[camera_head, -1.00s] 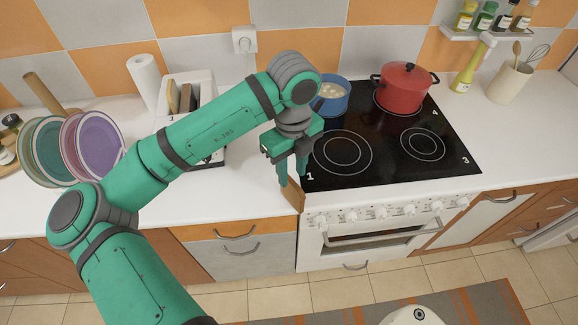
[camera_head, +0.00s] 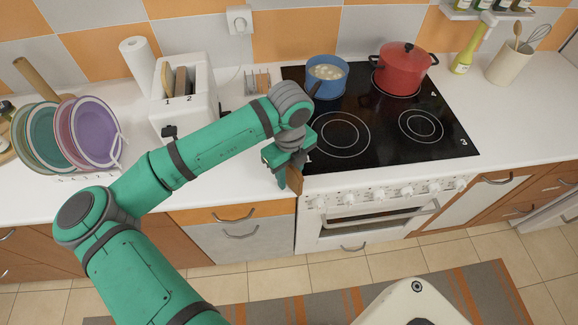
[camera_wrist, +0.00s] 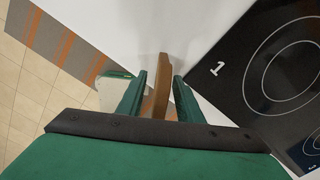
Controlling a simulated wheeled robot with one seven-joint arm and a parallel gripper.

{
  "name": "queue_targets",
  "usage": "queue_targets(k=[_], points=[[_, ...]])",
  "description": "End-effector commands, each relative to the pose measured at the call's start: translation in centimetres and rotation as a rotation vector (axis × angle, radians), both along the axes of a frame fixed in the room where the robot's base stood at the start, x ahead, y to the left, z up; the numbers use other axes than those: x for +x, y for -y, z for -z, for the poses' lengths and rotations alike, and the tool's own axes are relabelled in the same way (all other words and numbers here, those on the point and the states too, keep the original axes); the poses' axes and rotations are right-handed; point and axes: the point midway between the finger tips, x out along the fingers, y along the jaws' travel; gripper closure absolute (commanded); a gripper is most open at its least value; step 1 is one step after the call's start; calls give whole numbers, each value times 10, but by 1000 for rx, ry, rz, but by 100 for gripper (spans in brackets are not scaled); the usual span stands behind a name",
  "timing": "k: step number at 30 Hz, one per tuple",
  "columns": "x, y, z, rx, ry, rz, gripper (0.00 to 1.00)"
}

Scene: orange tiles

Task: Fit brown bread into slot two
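The brown bread (camera_wrist: 161,88), a thin slice seen edge-on, stands between the two fingers of my gripper (camera_wrist: 160,75) in the wrist view. In the head view my gripper (camera_head: 289,180) points down by the counter's front edge, left of the stove, with the bread (camera_head: 297,181) partly hidden behind it. The gripper is shut on the bread. The white toaster (camera_head: 205,112) stands left of it, with slots marked 1 and 2. A pale slice (camera_head: 167,77) sticks up at slot one. A grey-brown upright piece shows by slot two; I cannot tell what it is.
A plate rack with coloured plates (camera_head: 97,135) stands left of the toaster. A small wire rack (camera_head: 258,82) is to its right. A blue pot (camera_head: 327,78) and a red pot (camera_head: 404,70) are on the stove (camera_head: 375,125). The counter below the wire rack is partly clear.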

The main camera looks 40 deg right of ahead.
Motion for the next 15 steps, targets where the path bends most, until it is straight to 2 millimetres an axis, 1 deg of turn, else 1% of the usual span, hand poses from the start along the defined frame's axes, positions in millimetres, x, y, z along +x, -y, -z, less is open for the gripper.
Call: queue_targets(k=[4, 13, 14, 15], points=[[0, -1, 7, 0, 0, -1, 67], [1, -3, 8, 0, 0, -5, 67], [1, -3, 8, 0, 0, -5, 74], [1, -3, 8, 0, 0, -5, 84]])
